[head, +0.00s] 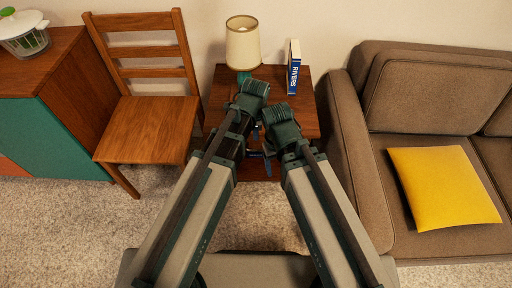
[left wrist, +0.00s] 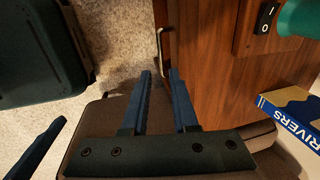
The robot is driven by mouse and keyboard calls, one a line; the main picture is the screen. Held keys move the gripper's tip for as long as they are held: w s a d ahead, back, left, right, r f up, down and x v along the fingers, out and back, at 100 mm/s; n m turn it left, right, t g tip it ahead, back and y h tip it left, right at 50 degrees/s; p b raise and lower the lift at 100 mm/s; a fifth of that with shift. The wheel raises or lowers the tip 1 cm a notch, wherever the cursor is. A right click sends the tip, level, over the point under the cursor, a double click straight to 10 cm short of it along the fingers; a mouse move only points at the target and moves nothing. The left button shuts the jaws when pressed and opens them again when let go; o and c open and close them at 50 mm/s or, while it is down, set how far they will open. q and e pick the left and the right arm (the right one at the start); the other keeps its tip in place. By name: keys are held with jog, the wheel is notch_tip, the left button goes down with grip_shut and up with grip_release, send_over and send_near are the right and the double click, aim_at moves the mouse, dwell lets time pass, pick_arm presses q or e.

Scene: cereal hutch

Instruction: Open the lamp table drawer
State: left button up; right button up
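The lamp table (head: 311,118) is brown wood and stands between the chair and the sofa. Its drawer front is mostly hidden behind my arms in the head view. In the left wrist view a thin brass handle (left wrist: 160,44) stands out from the wooden front (left wrist: 205,75). My left gripper (left wrist: 161,72) is open, with two blue fingers apart and empty.
A lamp (head: 243,44) and an upright Rivers book (head: 294,68) stand on the table. A wooden chair (head: 150,125) is left, a brown sofa (head: 350,150) with a yellow cushion (head: 442,188) right. Carpet (head: 85,220) is clear in front.

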aim_at(256, 150)
pick_arm(q)
jog(key=w+f+b, duration=0.1)
jog(key=f+b, duration=0.8)
jog(key=w+f+b, duration=0.1)
jog(key=f+b, duration=0.3)
jog(key=shift+w+f, duration=0.3)
jog(key=shift+r, duration=0.1)
grip_shut()
dwell(1.1)
